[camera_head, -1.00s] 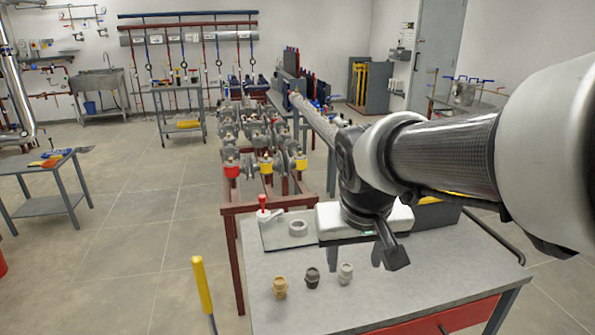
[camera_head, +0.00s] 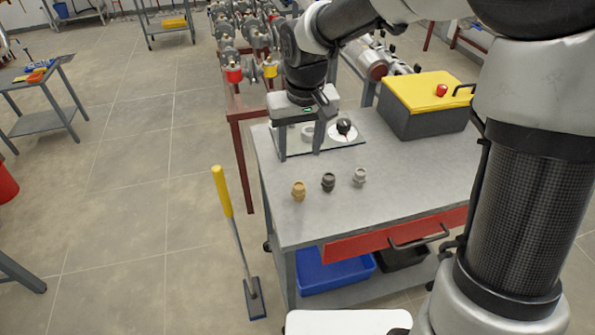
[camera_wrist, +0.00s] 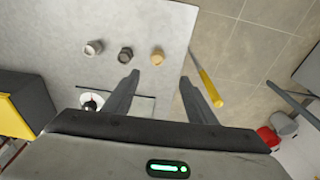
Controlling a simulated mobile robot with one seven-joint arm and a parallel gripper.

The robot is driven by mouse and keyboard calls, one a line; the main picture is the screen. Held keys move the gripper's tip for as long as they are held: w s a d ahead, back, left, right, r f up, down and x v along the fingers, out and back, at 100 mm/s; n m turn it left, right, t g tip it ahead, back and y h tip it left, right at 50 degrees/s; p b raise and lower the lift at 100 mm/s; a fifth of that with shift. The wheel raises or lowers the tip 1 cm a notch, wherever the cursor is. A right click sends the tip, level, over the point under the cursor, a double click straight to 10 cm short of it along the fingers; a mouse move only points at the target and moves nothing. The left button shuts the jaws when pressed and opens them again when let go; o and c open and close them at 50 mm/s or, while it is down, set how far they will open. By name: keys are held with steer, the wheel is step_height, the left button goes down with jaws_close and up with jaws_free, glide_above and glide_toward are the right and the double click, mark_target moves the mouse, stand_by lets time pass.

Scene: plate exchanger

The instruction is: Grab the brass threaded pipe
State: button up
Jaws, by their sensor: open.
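The brass threaded pipe (camera_head: 298,191) is a short tan-gold fitting standing upright near the left front of the grey worktable (camera_head: 400,195). It is leftmost in a row with a dark fitting (camera_head: 328,181) and a grey fitting (camera_head: 359,177). In the wrist view, the brass pipe (camera_wrist: 157,57) shows just beyond the gap between my fingertips. My gripper (camera_head: 299,155) is open and empty, fingers pointing down, behind the brass pipe and apart from it.
A panel with a ring and a black knob (camera_head: 343,128) lies at the table's back, partly behind my gripper. A grey box with yellow lid (camera_head: 428,92) stands back right. A yellow-handled tool (camera_head: 223,190) stands left of the table. The tabletop right of the fittings is clear.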

steer(key=b, duration=0.1)
glide_above(299, 186)
steer(key=s, duration=0.1)
step_height(299, 186, down, 10)
steer(key=shift+s+a+r, duration=0.1)
steer(key=f, duration=0.2)
steer(key=w+f, duration=0.1)
steer(key=f, duration=0.2)
steer(key=shift+w+f+b, duration=0.15)
steer(key=shift+f+b, duration=0.1)
steer(key=shift+b, duration=0.15)
